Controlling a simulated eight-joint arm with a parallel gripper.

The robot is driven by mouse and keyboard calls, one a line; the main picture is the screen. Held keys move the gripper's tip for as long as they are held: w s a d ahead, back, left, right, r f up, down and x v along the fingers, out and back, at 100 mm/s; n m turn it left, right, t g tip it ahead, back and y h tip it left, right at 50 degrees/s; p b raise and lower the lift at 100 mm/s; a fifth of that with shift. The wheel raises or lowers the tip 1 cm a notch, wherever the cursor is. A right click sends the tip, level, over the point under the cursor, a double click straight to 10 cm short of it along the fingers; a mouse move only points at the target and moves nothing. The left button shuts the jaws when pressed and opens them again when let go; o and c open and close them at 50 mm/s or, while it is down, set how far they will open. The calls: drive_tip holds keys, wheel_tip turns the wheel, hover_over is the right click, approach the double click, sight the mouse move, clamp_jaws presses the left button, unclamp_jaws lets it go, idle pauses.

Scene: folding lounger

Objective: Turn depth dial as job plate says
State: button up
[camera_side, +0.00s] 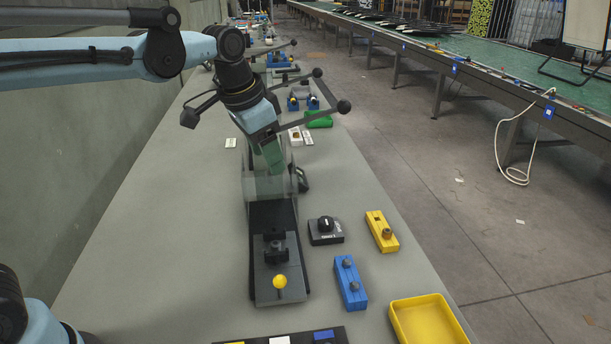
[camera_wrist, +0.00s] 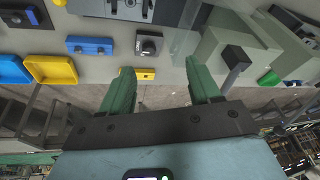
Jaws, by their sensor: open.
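A black dial with a round knob on a dark square base (camera_side: 325,229) stands on the bench, right of a dark machine bed (camera_side: 259,222). I take it for the depth dial; it also shows in the wrist view (camera_wrist: 149,46). White marks on its base are too small to read. My gripper (camera_side: 271,163) has green fingers and is above the bench, behind and left of the dial, near a clear panel (camera_side: 268,187). In the wrist view my gripper (camera_wrist: 160,70) is open with nothing between its fingers. A small white card (camera_side: 231,143) lies further back; I cannot tell whether it is the job plate.
A yellow block (camera_side: 381,231), a blue block (camera_side: 350,283) and a yellow tray (camera_side: 428,322) lie near the bench's right edge. A yellow ball knob (camera_side: 280,282) stands at the bed's front end. The bench left of the bed is clear.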

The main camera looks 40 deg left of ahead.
drive_tip(key=w+d+f+m+g, duration=0.2)
drive_tip(key=w+d, duration=0.1)
drive_tip(key=w, duration=0.4)
drive_tip(key=m+g, duration=0.2)
hover_over(326, 220)
wheel_tip(326, 220, down, 4)
wheel_tip(326, 220, down, 12)
drive_tip(key=shift+a+f, duration=0.1)
drive_tip(key=shift+f, duration=0.05)
drive_tip(key=c, duration=1)
drive_tip(key=shift+c, duration=0.2)
